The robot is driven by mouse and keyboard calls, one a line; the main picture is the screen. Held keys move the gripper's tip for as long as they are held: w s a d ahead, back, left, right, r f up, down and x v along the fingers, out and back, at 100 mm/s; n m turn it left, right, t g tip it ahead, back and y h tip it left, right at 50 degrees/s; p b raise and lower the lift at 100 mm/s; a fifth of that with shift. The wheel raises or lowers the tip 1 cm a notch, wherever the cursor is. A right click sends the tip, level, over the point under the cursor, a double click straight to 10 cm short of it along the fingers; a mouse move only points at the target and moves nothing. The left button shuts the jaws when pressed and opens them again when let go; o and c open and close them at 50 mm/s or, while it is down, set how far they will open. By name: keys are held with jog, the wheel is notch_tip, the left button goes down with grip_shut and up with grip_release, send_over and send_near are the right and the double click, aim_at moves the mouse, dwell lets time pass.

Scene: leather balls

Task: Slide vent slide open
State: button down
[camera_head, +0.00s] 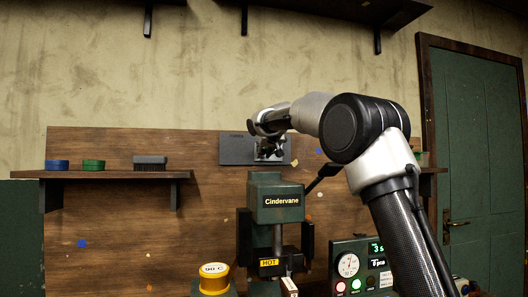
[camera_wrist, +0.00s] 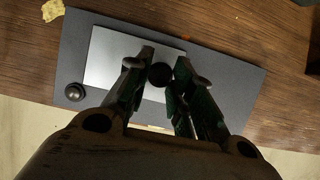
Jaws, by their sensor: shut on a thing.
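The vent is a dark grey wall plate (camera_head: 234,150) mounted high on the wooden back panel. In the wrist view the grey plate (camera_wrist: 230,88) carries a lighter silver slide plate (camera_wrist: 101,65) with a round black knob (camera_wrist: 160,74). My gripper (camera_head: 268,152) is at the plate, hiding part of it in the head view. In the wrist view my gripper (camera_wrist: 160,76) has its two fingers on either side of the black knob, shut on it. A separate dark round stud (camera_wrist: 75,92) sits on the grey plate beside the silver slide.
Below the vent stands a green Cindervane press (camera_head: 277,198) with a HOT label. A shelf (camera_head: 112,174) holds a brush. A green door (camera_head: 482,150) is at right.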

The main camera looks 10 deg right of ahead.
jog(key=shift+d, duration=0.15)
jog(key=c, duration=1.2)
grip_release()
jog(key=shift+d, duration=0.15)
jog(key=shift+c, duration=0.2)
jog(key=shift+s+r, duration=0.1)
jog(key=shift+s, duration=0.2)
jog(key=v, duration=1.1)
jog(key=shift+s, duration=0.2)
jog(key=shift+r, duration=0.1)
